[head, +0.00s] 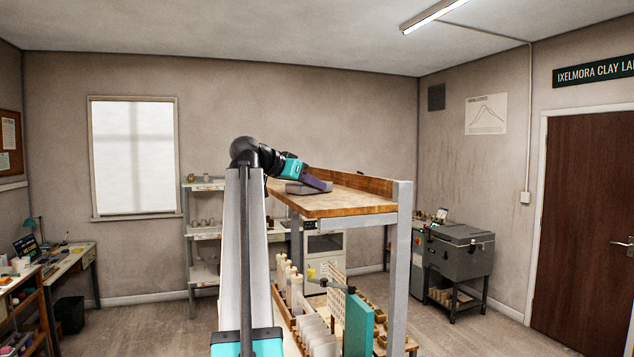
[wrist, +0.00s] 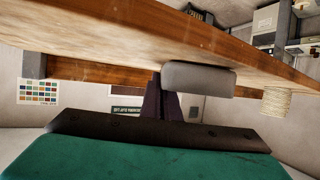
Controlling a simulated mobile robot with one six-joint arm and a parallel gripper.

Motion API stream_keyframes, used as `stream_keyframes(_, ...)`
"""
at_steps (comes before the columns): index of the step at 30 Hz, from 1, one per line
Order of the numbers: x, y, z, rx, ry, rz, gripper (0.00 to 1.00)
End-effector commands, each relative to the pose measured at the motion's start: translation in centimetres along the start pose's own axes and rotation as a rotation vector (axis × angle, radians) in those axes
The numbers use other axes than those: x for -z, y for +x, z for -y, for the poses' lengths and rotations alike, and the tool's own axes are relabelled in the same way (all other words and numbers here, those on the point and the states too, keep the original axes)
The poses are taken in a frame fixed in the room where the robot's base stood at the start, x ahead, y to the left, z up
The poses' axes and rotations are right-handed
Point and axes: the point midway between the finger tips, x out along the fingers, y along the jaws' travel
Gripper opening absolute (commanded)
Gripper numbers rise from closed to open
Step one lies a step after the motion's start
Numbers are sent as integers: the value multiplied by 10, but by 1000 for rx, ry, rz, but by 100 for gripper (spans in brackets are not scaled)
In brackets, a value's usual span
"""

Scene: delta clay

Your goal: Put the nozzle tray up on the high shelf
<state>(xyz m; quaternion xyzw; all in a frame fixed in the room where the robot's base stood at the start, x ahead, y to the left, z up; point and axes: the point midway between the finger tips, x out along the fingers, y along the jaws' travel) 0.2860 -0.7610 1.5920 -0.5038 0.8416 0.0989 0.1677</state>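The nozzle tray (head: 296,189) is a small grey, low piece at the left end of the high shelf (head: 345,205), a thick wooden board. In the wrist view, which is upside down, the tray shows as a grey rounded block (wrist: 197,78) against the board. I cannot tell if it rests fully on it. My gripper (head: 318,182) reaches over the shelf from the left, its purple fingers at the tray. In the wrist view the fingers (wrist: 170,105) are close together and meet the tray. The tray hides their tips.
A raised wooden lip (head: 350,181) runs along the shelf's back, and a grey post (head: 402,230) stands at its near right corner. In the wrist view a pale ribbed cylinder (wrist: 277,103) stands off to one side. Below the shelf are racks and a teal panel (head: 358,322).

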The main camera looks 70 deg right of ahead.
Motion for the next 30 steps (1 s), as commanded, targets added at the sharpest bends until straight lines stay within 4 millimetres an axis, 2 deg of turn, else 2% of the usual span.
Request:
stream_keyframes(10, -3, 1, 0, 0, 0, 0, 0)
stream_keyframes(12, -2, 1, 0, -1, 0, 0, 14)
stream_keyframes(14, -2, 1, 0, -1, 0, 0, 21)
stream_keyframes(26, 1, 0, 0, -1, 0, 0, 21)
stream_keyframes(30, -1, -8, 0, -1, 0, 0, 21)
